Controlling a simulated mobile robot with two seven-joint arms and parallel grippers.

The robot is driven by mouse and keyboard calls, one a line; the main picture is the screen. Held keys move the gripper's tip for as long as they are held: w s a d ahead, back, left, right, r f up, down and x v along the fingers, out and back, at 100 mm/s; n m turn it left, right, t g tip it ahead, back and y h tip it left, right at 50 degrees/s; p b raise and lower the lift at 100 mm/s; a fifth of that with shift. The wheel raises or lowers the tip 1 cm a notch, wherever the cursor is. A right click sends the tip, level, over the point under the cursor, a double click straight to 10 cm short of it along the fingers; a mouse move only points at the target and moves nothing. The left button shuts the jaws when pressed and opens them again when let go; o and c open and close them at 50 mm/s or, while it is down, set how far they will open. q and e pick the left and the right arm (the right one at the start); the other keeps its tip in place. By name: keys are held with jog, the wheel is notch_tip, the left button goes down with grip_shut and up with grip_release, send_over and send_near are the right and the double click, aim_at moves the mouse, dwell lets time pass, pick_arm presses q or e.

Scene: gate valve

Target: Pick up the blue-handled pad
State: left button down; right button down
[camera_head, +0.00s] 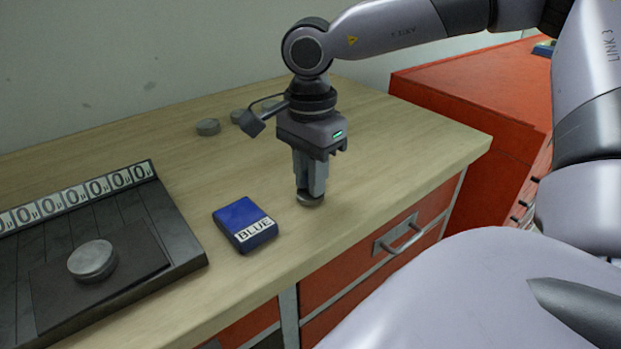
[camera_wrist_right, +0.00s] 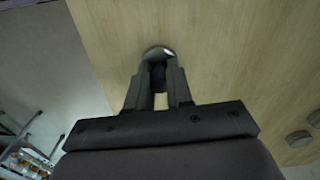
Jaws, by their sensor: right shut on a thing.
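My right gripper (camera_head: 311,188) points straight down over the wooden bench, near its front edge, with its fingers close together. It is shut on the handle of a small round grey pad (camera_head: 311,201), whose disc shows just under the fingertips. In the right wrist view the pad's disc (camera_wrist_right: 158,51) shows beyond the fingertips, with a dark bluish handle between the fingers (camera_wrist_right: 157,78). The fingers hide most of the handle. The disc is at or very near the bench top; I cannot tell whether it touches. My left gripper is not in view.
A blue box labelled BLUE (camera_head: 243,223) lies left of my right gripper. Further left is a dark scale-like tray (camera_head: 190,262) with number tiles and a grey disc (camera_head: 92,260). Grey discs (camera_head: 208,127) lie behind. A red cabinet (camera_head: 470,88) stands at right.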

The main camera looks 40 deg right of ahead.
notch_tip(320, 180, up, 20)
jog(key=p, duration=0.1)
jog(key=shift+p, duration=0.3)
jog(key=c, duration=1.8)
grip_release()
jog(key=shift+f, duration=0.1)
grip_shut()
jog(key=shift+f, duration=0.1)
